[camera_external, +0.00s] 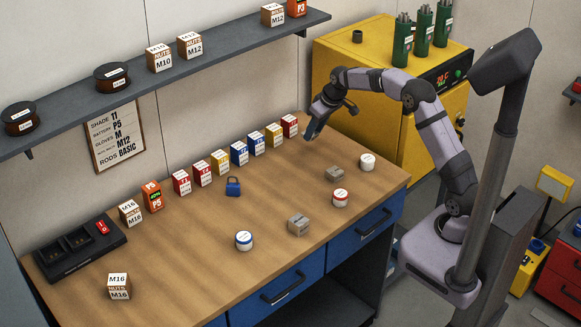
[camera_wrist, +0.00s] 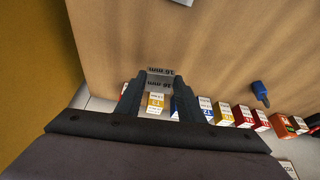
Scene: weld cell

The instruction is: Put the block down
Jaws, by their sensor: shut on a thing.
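My gripper (camera_external: 311,132) is at the far right end of the workbench, beside the last red box of the back row. In the wrist view my gripper (camera_wrist: 158,85) is shut on a grey block (camera_wrist: 160,78) marked "16 mm". The block sits between the two dark fingertips. In the external view I cannot make it out against the fingers. I cannot tell whether it touches the wooden bench top (camera_external: 205,240) or hangs just above it.
A row of small boxes (camera_external: 239,153) stands along the back. Two grey blocks (camera_external: 335,174) (camera_external: 299,224), several round tins (camera_external: 340,198) and a blue padlock (camera_external: 233,187) stand on the bench. A yellow cabinet (camera_external: 345,85) is behind. Bare wood lies mid-bench.

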